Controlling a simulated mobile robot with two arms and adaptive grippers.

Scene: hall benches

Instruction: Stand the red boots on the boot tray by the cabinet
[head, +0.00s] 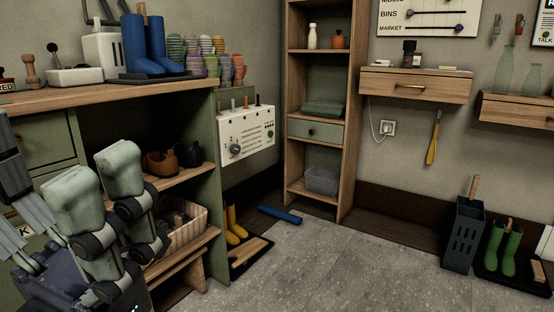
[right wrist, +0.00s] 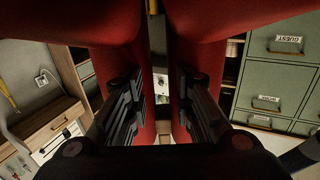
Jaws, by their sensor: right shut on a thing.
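Red boots (right wrist: 105,65) fill much of the right wrist view, close to the camera; their lower ends are hard to make out. My right gripper (right wrist: 161,105) is shut on the red boots, with its dark fingers against the red surfaces. It does not show in the head view. My left gripper (head: 100,190) is at the lower left of the head view, its two pads apart and empty, in front of the bench. A black boot tray (head: 262,246) with yellow boots lies on the floor beside the bench. Another black tray (head: 488,274) bears green boots at the right.
Blue boots (head: 152,45) stand on a black tray on the wooden bench (head: 60,100). A shelf unit (head: 350,130) stands behind. A dark slotted bin (head: 463,238) is beside the green boots. Green cabinet drawers (right wrist: 278,85) show in the right wrist view. The middle floor is clear.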

